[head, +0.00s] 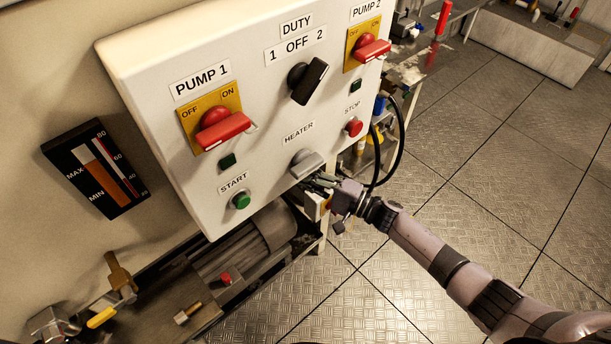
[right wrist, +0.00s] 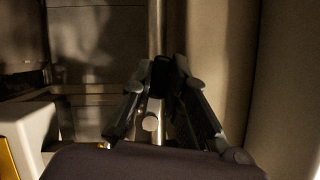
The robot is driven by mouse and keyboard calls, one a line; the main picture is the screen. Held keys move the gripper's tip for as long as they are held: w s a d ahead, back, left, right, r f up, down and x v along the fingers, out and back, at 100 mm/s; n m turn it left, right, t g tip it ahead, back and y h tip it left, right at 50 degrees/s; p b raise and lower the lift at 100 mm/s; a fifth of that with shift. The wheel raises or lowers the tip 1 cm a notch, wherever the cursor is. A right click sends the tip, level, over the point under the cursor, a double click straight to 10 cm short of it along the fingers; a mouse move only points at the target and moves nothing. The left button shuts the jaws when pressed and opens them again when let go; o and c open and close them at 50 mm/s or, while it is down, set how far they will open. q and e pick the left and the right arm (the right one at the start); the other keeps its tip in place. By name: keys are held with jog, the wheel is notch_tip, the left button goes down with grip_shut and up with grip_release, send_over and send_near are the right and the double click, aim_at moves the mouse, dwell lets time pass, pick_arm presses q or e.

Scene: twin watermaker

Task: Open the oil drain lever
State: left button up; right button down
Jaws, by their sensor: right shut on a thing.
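A valve with a yellow lever (head: 102,317) sits at the lower left in the head view; I see no label that says whether it is the oil drain lever. My right gripper (head: 318,183) is just below the grey heater knob (head: 307,164), at the panel's lower edge. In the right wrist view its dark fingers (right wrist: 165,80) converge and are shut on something. A metal rod with a round end (right wrist: 150,123) shows between them, but the held part is mostly hidden. My left gripper is not in view.
The white control panel (head: 140,75) carries red switches, a black duty knob and start and stop buttons. Under it are a motor (head: 235,250) and pipework. A level gauge (head: 95,168) is on the left wall. Bare metal floor (head: 480,200) lies to the right.

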jog(key=shift+d+r+m+t, duration=0.15)
jog(key=shift+r+m+t, duration=0.15)
jog(key=shift+m, duration=0.7)
jog(key=c, duration=1.6)
grip_release()
jog(key=shift+o, duration=0.2)
jog(key=v, duration=0.8)
jog(key=shift+f, duration=0.1)
